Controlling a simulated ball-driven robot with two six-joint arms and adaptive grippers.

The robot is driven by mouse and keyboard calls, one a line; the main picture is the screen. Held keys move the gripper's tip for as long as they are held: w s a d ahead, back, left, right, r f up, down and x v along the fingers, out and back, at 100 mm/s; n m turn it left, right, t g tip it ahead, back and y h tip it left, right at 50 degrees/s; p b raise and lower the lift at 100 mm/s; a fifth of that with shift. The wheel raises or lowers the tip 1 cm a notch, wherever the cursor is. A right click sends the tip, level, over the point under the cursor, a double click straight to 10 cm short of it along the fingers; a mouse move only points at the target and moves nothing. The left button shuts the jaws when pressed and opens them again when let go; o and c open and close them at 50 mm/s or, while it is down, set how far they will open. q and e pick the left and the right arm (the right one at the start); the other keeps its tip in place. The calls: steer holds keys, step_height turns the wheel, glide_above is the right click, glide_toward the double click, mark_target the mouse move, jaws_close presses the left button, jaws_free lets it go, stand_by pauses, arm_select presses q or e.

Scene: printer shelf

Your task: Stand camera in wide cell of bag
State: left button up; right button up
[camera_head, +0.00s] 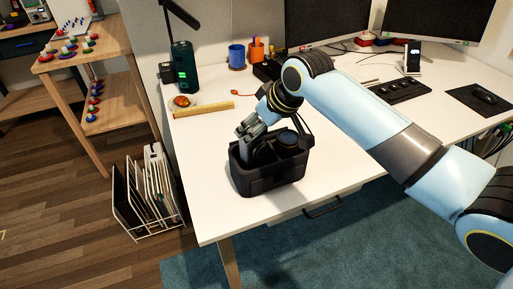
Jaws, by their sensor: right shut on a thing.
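The black bag (268,181) stands open-topped near the front left edge of the white desk. My right gripper (246,130) reaches down to the bag's opening from above and is shut. A dark rounded thing, apparently the camera (263,152), shows beside the fingers inside the bag's rim. Its outline blends with the dark bag, so I cannot tell if it touches the bottom or which cell it is in. Another dark round item (288,138) shows at the back right of the bag. My left gripper is not in view.
Blue (237,56) and orange (256,51) cups stand behind. The desk's front edge is close to the bag.

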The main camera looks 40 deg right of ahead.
mark_target(260, 144)
steer(key=shift+f, duration=3.3)
steer(key=o, duration=1.4)
steer(key=shift+f, duration=0.15)
steer(key=shift+s+r, duration=0.1)
steer(key=shift+r, duration=0.15)
steer(key=v, duration=1.1)
steer(key=shift+s+d+r+p, duration=0.1)
steer(key=shift+r+p, duration=0.25)
steer(key=shift+p, duration=0.05)
